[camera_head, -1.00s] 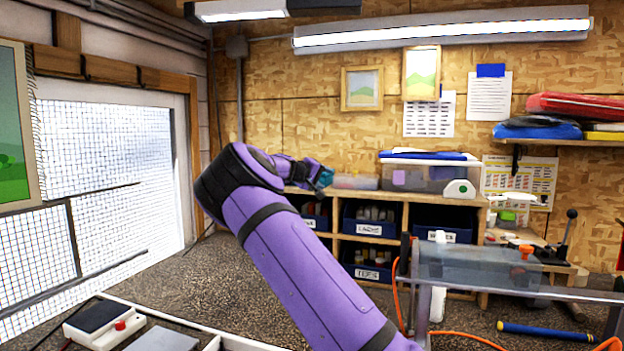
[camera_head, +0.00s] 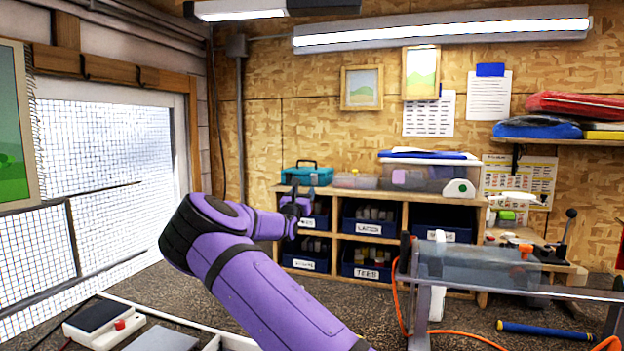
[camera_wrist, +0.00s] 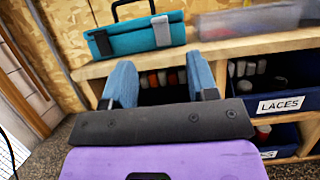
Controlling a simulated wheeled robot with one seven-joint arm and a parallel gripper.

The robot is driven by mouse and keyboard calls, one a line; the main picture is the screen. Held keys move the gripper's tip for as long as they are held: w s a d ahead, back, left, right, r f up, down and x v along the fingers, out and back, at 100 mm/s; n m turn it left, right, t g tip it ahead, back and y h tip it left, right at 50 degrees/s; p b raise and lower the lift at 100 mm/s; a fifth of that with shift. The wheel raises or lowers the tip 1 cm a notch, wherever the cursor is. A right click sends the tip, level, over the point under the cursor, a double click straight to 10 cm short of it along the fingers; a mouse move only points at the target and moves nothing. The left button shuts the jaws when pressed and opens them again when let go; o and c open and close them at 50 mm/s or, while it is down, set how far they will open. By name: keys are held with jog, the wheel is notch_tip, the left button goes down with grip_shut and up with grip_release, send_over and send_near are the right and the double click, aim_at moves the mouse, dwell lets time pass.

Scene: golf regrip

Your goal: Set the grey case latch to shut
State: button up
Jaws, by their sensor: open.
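A teal case (camera_head: 306,177) with a dark handle stands on top of the wooden shelf unit. I cannot tell for sure whether either latch is open or shut. My gripper (camera_wrist: 162,82) is open and empty, its blue fingers apart, in front of and below the case, touching neither the case nor a latch. In the head view my gripper (camera_head: 294,200) shows small just below the case.
The shelf unit (camera_wrist: 235,48) has a wooden top edge and blue bins, one labelled LACES (camera_wrist: 283,104), below. A clear box (camera_wrist: 250,20) stands right of the case. A large clear tub (camera_head: 430,175) stands further right. The wall is close behind.

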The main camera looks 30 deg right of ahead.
aim_at(313, 175)
jog(key=x, duration=1)
jog(key=shift+w+d+r, duration=0.1)
jog(key=shift+w+d, duration=0.15)
